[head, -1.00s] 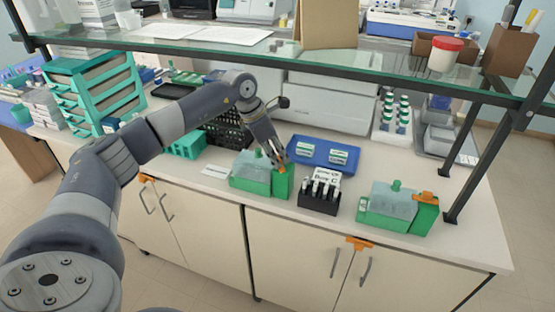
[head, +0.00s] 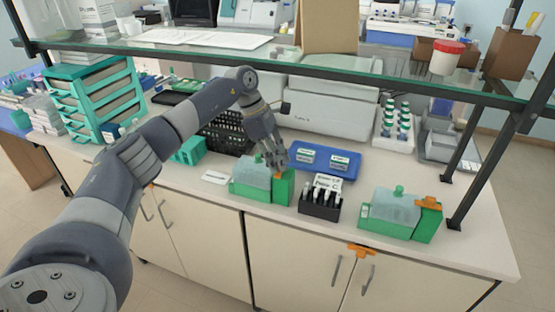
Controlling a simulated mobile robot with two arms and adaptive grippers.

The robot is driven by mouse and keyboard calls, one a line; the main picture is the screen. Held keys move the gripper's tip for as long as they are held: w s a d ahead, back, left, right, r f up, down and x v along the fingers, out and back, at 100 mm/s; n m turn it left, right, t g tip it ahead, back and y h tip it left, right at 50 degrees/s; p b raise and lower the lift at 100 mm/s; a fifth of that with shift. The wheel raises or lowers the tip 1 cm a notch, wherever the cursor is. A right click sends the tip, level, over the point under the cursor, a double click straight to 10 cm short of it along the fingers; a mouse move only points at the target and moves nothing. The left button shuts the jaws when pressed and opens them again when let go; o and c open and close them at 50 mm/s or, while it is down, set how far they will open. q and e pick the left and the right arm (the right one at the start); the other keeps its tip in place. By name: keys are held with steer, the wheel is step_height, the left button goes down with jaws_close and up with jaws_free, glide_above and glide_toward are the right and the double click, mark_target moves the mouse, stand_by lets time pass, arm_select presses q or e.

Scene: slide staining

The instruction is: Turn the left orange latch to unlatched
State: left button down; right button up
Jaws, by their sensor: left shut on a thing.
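The left green box (head: 250,192) with a pale translucent top stands near the bench's front edge. Its orange latch (head: 280,176) sits on the right-hand green block and is mostly covered by my fingers. My left gripper (head: 276,168) reaches down onto it from above and behind, shut on the latch. The latch's exact angle is hard to tell. A matching right green box (head: 385,222) stands farther right, its orange latch (head: 429,203) lying across the top of its block. My right gripper is not in view.
A black rack (head: 318,208) with white-labelled items stands between the boxes. A blue tray (head: 325,158) lies behind it. A glass shelf (head: 330,62) spans above the bench. Orange pieces (head: 362,250) sit at the cabinet tops. Clear bench lies around the right box.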

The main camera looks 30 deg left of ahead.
arm_select(q)
steer(key=shift+r, duration=0.1)
steer(key=c, duration=1.4)
jaws_free()
steer(key=v, duration=1.2)
steer(key=shift+d, duration=0.1)
